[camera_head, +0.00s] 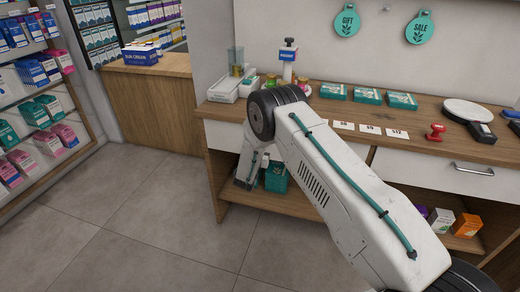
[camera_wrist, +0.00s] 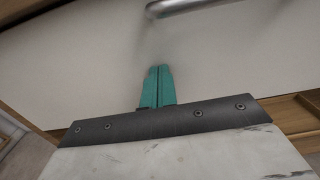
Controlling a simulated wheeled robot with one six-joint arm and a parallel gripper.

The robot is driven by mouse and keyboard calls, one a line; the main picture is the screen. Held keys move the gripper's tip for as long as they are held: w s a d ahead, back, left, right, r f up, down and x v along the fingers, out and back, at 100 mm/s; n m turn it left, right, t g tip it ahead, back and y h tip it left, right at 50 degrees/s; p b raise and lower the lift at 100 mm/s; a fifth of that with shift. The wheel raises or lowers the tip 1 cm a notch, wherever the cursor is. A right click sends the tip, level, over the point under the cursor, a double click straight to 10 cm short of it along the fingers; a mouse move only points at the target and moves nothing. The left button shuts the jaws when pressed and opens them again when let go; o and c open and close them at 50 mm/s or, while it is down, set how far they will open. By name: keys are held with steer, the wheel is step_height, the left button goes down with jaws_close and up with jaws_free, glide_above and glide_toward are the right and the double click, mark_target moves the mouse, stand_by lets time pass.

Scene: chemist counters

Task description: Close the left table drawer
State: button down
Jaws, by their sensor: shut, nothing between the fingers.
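The left table drawer has a white front (camera_head: 222,136) under the wooden counter, largely hidden behind my arm in the head view. How far it stands out, if at all, I cannot tell. In the wrist view its white front (camera_wrist: 85,70) fills most of the picture, with a metal bar handle (camera_wrist: 188,6) at the top edge. My gripper shows in the wrist view (camera_wrist: 158,72), its teal fingers together and empty, pointing at the front below the handle. Whether the tips touch the front is unclear. In the head view my wrist hangs before the drawer, the fingertips hidden.
The right drawer (camera_head: 440,174) has a metal handle and looks shut. The counter top (camera_head: 290,101) holds teal boxes (camera_head: 368,96), price cards and a red stamp (camera_head: 435,132). The floor (camera_head: 120,225) at left is clear.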

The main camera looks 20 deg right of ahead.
steer(key=shift+w+r, duration=0.35)
steer(key=shift+s, duration=0.1)
